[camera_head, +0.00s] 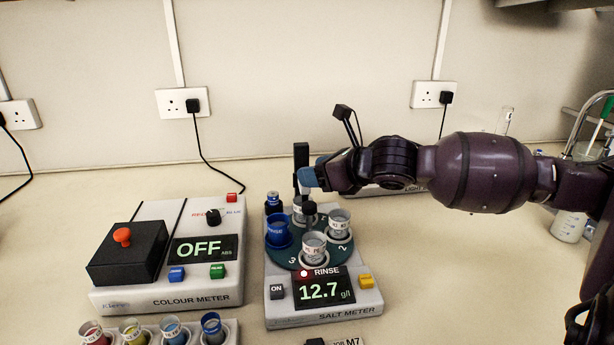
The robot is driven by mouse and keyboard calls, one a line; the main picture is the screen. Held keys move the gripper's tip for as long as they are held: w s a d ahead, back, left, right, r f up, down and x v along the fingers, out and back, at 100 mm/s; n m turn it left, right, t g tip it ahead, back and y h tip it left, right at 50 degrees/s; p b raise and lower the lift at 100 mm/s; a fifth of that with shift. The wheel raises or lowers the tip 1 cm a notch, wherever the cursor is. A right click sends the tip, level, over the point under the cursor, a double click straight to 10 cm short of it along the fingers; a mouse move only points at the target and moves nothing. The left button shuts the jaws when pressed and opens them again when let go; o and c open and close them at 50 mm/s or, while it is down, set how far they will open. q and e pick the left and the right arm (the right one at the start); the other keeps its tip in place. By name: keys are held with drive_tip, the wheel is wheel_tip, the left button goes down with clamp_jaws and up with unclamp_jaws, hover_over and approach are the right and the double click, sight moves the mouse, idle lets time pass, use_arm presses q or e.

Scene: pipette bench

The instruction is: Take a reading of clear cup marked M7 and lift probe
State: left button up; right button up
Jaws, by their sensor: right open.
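The salt meter (345,313) stands in the middle with its display reading 12.7 g/l and a red light lit beside RINSE. Its dark green turntable (284,257) carries several cups: a blue one (278,234), a clear one at the right (339,226), a clear one at the front (314,248) and one at the back (298,207). The cup labels are too small to read, so I cannot tell which is M7. The black and white probe (301,155) stands above the back cup. My right gripper (306,178) is open at the probe, partly covering it. My left gripper is out of view.
The colour meter (140,293), reading OFF, stands at the left. A bottle (568,226) stands at the right. The bench right of the salt meter is clear.

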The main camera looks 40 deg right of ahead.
drive_tip(key=shift+w+a+f, duration=0.15)
drive_tip(key=shift+w+f, duration=0.15)
drive_tip(key=shift+w, duration=0.3)
drive_tip(key=shift+c, duration=0.2)
drive_tip(key=shift+r, duration=0.1)
clamp_jaws()
